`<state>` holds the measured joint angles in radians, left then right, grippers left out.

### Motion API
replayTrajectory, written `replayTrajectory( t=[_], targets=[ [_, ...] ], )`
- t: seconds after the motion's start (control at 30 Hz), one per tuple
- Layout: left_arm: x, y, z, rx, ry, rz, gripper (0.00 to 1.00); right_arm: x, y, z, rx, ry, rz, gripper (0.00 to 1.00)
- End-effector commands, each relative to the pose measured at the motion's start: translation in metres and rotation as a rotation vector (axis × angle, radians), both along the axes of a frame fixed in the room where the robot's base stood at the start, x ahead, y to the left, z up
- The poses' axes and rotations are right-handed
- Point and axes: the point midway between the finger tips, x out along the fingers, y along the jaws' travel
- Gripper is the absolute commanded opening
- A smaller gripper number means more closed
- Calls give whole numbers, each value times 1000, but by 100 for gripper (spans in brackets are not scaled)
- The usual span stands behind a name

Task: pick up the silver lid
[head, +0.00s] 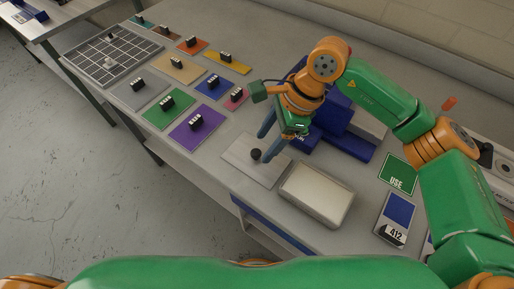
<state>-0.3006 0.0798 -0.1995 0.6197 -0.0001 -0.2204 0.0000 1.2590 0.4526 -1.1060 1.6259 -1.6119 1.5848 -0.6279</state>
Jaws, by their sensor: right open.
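The silver lid (240,166) is a flat, light grey rectangular plate with a black round knob (255,155) on it. It lies on the table near its front edge, in the middle of the head view. My right gripper (265,149) points down over the lid with its two blue fingers apart, at the knob. I cannot tell whether the fingers touch the knob or the plate. My left gripper is not in view.
A silver rectangular box (318,194) stands just right of the lid. A blue block-like object (345,131) is behind my right gripper. Coloured plates with black handles, such as a purple one (197,139), lie to the left. A green "USE" card (397,174) lies at right.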

Motion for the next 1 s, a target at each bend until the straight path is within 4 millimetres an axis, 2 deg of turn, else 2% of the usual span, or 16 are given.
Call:
replayTrajectory(
  t=[0.03, 0.07, 0.1, 0.2, 0.4, 0.63, 0.67, 1.0],
  targets=[
    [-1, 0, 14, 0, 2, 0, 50, -2, 8, 0, 0, 7, 2, 65],
    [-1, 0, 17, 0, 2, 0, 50, -2, 12, -5, 1, 7, 3, 65],
    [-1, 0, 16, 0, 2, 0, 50, -2, 14, -15, 1, 7, 0, 65],
    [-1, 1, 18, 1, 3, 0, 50, -2, 17, -26, 1, 4, -1, 65],
    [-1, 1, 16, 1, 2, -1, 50, -2, 18, -30, 3, 2, -1, 65],
    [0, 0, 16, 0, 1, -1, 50, -2, 18, -29, 3, 2, -1, 2],
    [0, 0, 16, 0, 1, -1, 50, -2, 18, -29, 3, 2, -1, 0],
    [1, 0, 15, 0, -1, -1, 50, -2, 18, -27, 4, 2, -1, 0]
  ],
)
